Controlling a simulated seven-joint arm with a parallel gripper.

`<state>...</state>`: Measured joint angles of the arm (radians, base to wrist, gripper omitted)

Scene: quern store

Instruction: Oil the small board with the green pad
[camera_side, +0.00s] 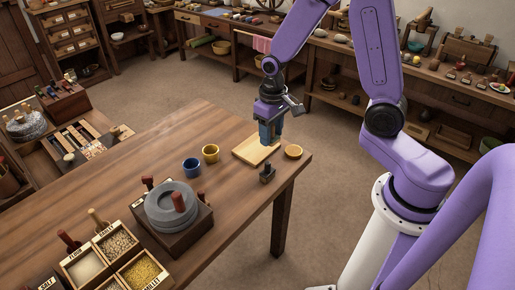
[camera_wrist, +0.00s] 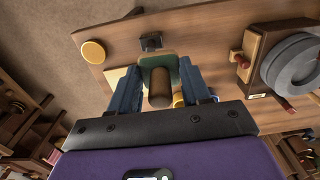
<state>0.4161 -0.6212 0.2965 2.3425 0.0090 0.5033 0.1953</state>
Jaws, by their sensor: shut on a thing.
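The small board (camera_side: 244,153) is a pale, thin rectangle lying flat near the far right corner of the wooden table. Part of it also shows in the wrist view (camera_wrist: 115,77), left of the pad. My gripper (camera_side: 268,138) points down over the board, shut on the green pad. In the wrist view the green pad (camera_wrist: 158,61) shows with its brown round handle (camera_wrist: 159,90) between the fingers. In the side view the fingers hide the pad, and I cannot tell whether it touches the board. A small round yellow dish (camera_side: 293,151) stands just right of the board.
A small dark block (camera_side: 267,174) stands in front of the board. A blue cup (camera_side: 191,168) and a yellow cup (camera_side: 210,153) stand to its left. The stone quern (camera_side: 160,205) and grain boxes (camera_side: 115,243) fill the near part. The table's left middle is clear.

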